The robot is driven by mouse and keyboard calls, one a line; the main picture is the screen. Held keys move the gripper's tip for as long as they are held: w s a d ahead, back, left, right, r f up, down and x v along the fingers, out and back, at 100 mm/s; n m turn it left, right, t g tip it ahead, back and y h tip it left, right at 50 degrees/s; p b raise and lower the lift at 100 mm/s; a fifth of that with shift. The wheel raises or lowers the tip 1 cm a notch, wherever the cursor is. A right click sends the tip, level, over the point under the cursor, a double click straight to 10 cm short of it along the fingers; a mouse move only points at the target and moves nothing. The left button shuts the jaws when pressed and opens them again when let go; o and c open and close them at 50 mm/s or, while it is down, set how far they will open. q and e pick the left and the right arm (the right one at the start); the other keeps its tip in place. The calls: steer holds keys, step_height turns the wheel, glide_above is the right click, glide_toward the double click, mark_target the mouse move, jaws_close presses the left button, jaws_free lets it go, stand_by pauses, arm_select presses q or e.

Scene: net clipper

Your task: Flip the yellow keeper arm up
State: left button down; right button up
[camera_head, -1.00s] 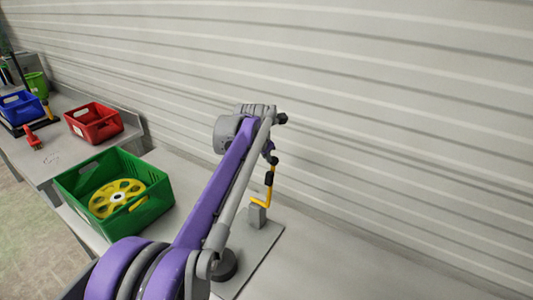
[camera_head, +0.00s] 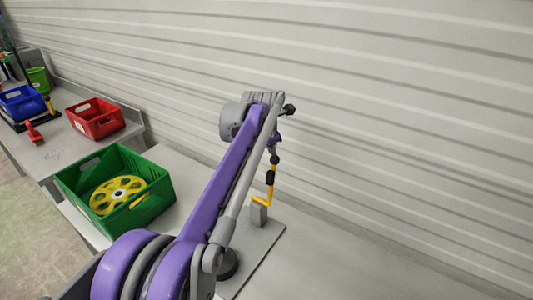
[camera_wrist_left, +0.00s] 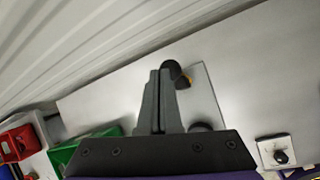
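The yellow keeper arm (camera_head: 270,192) stands roughly upright on a grey post (camera_head: 259,214). It has a black sleeve and a dark round knob (camera_head: 275,159) at its top. My left gripper (camera_head: 275,146) is right above the knob, pointing down. In the left wrist view its grey fingers (camera_wrist_left: 159,75) look closed together, with nothing clearly between them. Whether they touch the knob I cannot tell. My right gripper is not in view.
A grey base plate (camera_head: 262,243) carries the post on the bench near the ribbed wall (camera_head: 400,110). A green crate (camera_head: 150,208) with a yellow wheel (camera_head: 117,194) stands to the left. Red (camera_head: 96,118) and blue (camera_head: 20,102) bins stand farther back.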

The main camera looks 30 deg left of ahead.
arm_select(q)
steer(key=s+v, duration=0.1)
steer(key=v, duration=0.8)
steer(key=shift+a, duration=0.2)
steer(key=shift+s+a+r, duration=0.1)
steer(key=shift+s+r, duration=0.1)
steer(key=s+d+f+m, duration=0.7)
steer(key=s+f+m, duration=0.5)
steer(key=m, duration=0.3)
steer(key=s+d+f+m+h, duration=0.1)
steer(key=s+d+f+m, duration=0.7)
steer(key=s+f+m, duration=0.5)
steer(key=m, duration=0.3)
steer(key=shift+s+d, duration=0.15)
steer(key=shift+s, duration=0.05)
